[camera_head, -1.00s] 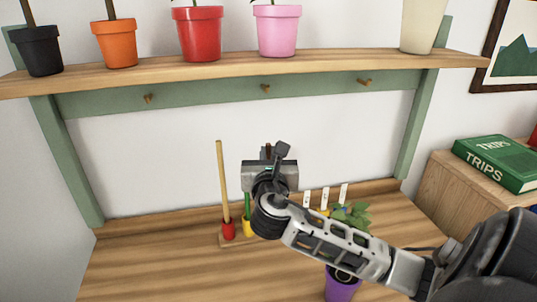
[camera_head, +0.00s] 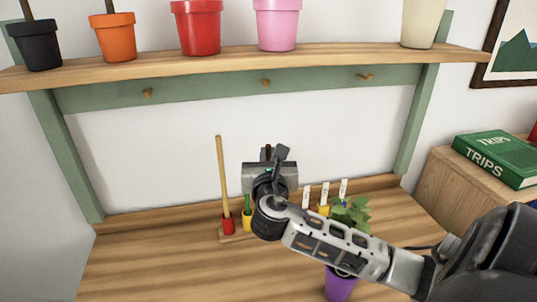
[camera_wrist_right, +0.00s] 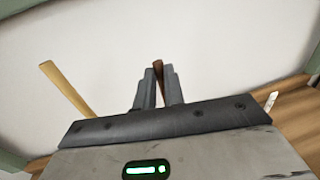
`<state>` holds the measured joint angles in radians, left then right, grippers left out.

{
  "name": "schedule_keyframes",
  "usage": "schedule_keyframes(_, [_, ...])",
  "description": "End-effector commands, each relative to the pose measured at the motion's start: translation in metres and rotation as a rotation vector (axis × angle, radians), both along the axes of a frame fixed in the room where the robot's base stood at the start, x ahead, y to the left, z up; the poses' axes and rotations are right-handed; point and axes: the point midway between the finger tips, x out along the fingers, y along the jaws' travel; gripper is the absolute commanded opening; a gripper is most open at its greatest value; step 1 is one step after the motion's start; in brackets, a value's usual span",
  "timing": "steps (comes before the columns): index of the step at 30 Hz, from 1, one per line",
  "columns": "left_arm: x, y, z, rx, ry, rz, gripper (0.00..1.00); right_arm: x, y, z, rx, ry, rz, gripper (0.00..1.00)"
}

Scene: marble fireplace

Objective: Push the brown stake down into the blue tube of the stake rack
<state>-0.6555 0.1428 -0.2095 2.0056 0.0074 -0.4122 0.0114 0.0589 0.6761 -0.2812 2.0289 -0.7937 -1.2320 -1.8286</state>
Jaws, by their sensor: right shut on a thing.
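My right gripper (camera_head: 268,156) is above the stake rack (camera_head: 231,238), pointing away from me. In the right wrist view the gripper (camera_wrist_right: 159,72) is shut on the brown stake (camera_wrist_right: 160,82), whose upper end shows between the fingers. A bit of the brown stake (camera_head: 268,149) also shows in the head view. Its lower part and the blue tube are hidden behind my gripper and arm, so I cannot tell how deep the stake is. The rack's red tube (camera_head: 228,225) holds a tall tan stake (camera_head: 222,175). My left gripper is not in view.
A yellow tube (camera_head: 247,221) with a green stake (camera_head: 247,202) stands beside the red one. A purple pot (camera_head: 340,288) with a leafy plant (camera_head: 350,213) is partly behind my right arm. A shelf (camera_head: 345,57) with several pots hangs above. The bench's left side is clear.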

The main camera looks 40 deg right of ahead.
Motion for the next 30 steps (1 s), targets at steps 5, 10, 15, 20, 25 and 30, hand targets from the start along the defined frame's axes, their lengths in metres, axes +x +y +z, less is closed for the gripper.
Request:
schedule_keyframes(5, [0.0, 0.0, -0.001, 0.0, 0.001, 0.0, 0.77, 0.0, 0.0, -0.006, 0.001, 0.001, 0.0, 0.0])
schedule_keyframes(10, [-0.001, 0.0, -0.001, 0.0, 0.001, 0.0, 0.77, 0.0, 0.0, -0.006, 0.0, 0.0, 0.0, 0.0])
schedule_keyframes(15, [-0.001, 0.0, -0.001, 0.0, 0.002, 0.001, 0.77, 0.0, 0.0, -0.006, 0.0, 0.0, 0.001, 0.0])
schedule_keyframes(20, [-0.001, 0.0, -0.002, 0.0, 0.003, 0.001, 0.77, 0.0, 0.0, -0.008, 0.0, 0.0, 0.0, 0.0])
schedule_keyframes(25, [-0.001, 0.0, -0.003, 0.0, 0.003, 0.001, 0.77, 0.0, 0.0, -0.013, -0.001, 0.001, 0.001, 0.0])
schedule_keyframes(30, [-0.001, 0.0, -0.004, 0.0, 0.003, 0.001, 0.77, 0.0, 0.0, -0.017, 0.0, 0.0, 0.001, 0.0])
